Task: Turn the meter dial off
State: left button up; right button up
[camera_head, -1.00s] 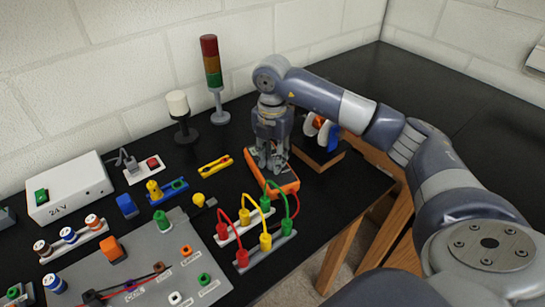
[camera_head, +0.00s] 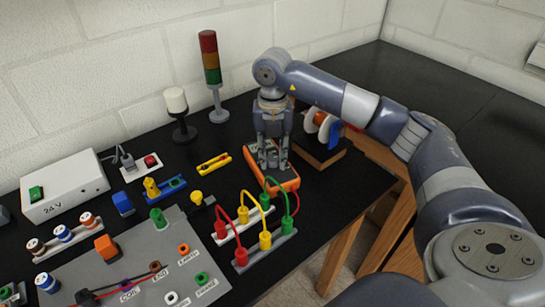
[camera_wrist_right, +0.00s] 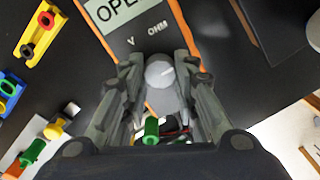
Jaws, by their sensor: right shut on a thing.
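The meter (camera_head: 289,184) is a dark box with an orange edge, lying flat on the black bench. In the right wrist view the meter (camera_wrist_right: 125,27) shows a display reading "OPE", partly cut off, and the labels V and OHM. Its round grey dial (camera_wrist_right: 160,72) has a pale pointer line slanting up toward the OHM side. My right gripper (camera_head: 271,163) points straight down over the meter. In the wrist view the right gripper (camera_wrist_right: 160,90) has its fingers on both sides of the dial, shut on it. My left gripper is not in view.
Red, yellow and green cables (camera_head: 265,225) arch in front of the meter. A spool on a wooden block (camera_head: 320,154) stands close on its right. A yellow holder (camera_head: 214,164) and a signal tower (camera_head: 212,75) are to the left and behind. The right rear bench is clear.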

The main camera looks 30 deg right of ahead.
jog(key=n+b, duration=0.1)
jog(key=n, duration=0.2)
jog(key=shift+n, duration=0.4)
jog(key=n+b, duration=0.1)
jog(key=n, duration=0.2)
jog(key=shift+d, duration=0.1)
jog(key=n+b, duration=0.1)
jog(key=n, duration=0.6)
jog(key=shift+d+n+b, duration=0.1)
jog(key=shift+n+b, duration=0.3)
jog(key=n, duration=0.3)
jog(key=shift+w+n+b, duration=0.1)
jog(key=shift+n+b, duration=0.2)
jog(key=shift+b, duration=0.05)
jog(key=n, duration=0.3)
jog(key=shift+n, duration=0.3)
jog(key=n+b, duration=0.1)
jog(key=n, duration=0.3)
jog(key=shift+w, duration=0.1)
jog(key=shift+n, duration=1.8)
